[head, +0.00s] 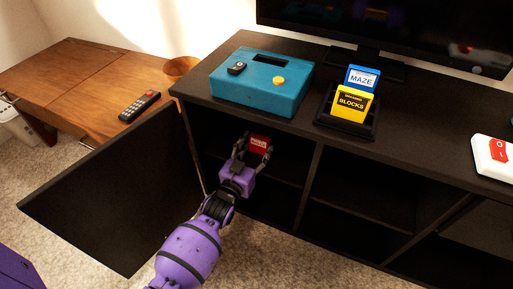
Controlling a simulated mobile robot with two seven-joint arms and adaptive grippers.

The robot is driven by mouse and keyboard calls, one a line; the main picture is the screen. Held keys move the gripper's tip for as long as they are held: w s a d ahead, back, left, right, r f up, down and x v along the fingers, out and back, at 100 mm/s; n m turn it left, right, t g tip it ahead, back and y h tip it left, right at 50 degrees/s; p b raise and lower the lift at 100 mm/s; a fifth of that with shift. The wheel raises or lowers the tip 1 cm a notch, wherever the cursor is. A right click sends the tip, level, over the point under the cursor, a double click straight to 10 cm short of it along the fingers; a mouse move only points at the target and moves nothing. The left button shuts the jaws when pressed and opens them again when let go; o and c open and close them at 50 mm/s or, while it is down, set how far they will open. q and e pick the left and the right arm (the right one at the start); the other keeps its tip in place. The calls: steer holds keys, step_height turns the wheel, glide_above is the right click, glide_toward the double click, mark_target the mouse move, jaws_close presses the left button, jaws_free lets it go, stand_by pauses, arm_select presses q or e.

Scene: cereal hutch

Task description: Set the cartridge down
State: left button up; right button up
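A small red cartridge (259,143) with a label is between the fingers of my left gripper (256,151), inside the left compartment of the black cabinet (308,190). The two dark fingers sit at either side of the cartridge and appear to grip it. What lies directly under the cartridge is hard to see in the dark compartment, so I cannot tell whether it touches the shelf. My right gripper is not in view.
The cabinet door (120,190) hangs open at left. On top stand a teal console (262,85), a black holder (345,127) with a yellow BLOCKS cartridge (352,104) and blue MAZE cartridge (362,78), and a white switch box (493,158). A remote (139,106) lies on the wooden table.

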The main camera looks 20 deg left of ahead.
arm_select(q)
steer(key=shift+o, duration=1.4)
steer(key=shift+r, duration=0.1)
steer(key=shift+s+r, duration=0.15)
steer(key=s+p, duration=0.4)
steer(key=s, duration=0.7)
steer(key=shift+s+a, duration=0.15)
steer(key=shift+s, duration=0.2)
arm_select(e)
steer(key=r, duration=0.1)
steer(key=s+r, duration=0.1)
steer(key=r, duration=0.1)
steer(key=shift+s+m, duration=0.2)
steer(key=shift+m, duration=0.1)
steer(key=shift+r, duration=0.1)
